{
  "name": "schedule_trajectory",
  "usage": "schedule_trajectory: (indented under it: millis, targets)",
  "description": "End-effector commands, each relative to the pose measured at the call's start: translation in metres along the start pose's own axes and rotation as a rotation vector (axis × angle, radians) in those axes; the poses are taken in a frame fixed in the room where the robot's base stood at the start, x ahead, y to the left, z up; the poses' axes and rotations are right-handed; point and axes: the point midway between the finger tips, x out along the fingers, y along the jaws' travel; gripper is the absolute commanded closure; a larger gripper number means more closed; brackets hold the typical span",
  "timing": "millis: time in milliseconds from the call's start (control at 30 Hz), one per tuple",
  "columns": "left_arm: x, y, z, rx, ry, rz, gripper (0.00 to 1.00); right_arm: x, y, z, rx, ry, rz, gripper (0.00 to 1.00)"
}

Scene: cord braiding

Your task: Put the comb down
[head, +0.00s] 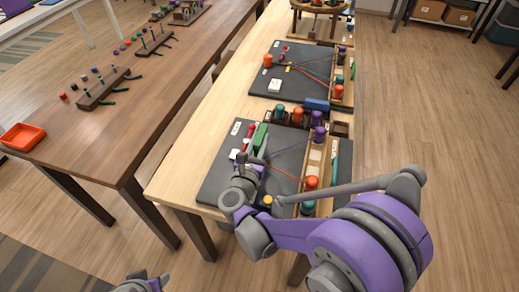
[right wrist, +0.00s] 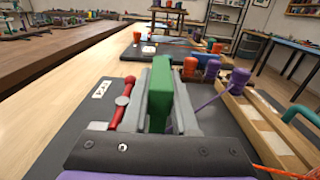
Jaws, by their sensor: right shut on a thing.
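The comb, a green upright bar (right wrist: 160,95), stands between the two grey fingers of my right gripper (right wrist: 172,110), which is shut on it. In the head view the green comb (head: 260,137) shows just beyond the right gripper (head: 254,158), over the left part of the near dark board (head: 217,176). Whether its lower edge touches the board is hidden. A grey and purple part of my left arm (head: 142,284) shows at the bottom edge; its fingers cannot be made out.
A red rod (right wrist: 126,98) and a white card (right wrist: 101,89) lie left of the comb. A wooden rack (head: 327,160) with coloured bobbins stands right, with purple and orange cords stretched from it. A blue block (head: 317,104) lies behind. Bare tabletop (head: 185,172) lies left.

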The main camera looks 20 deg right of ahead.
Motion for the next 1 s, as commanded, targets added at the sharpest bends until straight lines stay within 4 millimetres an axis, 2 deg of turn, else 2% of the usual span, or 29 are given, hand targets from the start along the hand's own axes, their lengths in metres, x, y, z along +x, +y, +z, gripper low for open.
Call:
schedule_trajectory:
  millis: [233, 500, 967, 1000]
  targets:
    - [0.009, 0.000, 0.004, 0.000, -0.003, 0.000, 0.50, 0.000, 0.000, -0.034, -0.001, 0.000, 0.000, 1.00]
    - [0.009, 0.000, 0.004, 0.000, -0.003, 0.000, 0.50, 0.000, 0.000, -0.034, 0.000, 0.000, 0.001, 1.00]
    - [0.020, 0.000, 0.010, 0.000, -0.007, 0.000, 0.50, -0.001, 0.000, -0.050, 0.002, 0.006, 0.003, 1.00]
    - [0.020, 0.000, 0.010, 0.000, -0.007, 0.000, 0.50, -0.001, 0.001, -0.050, 0.002, 0.006, 0.004, 0.72]
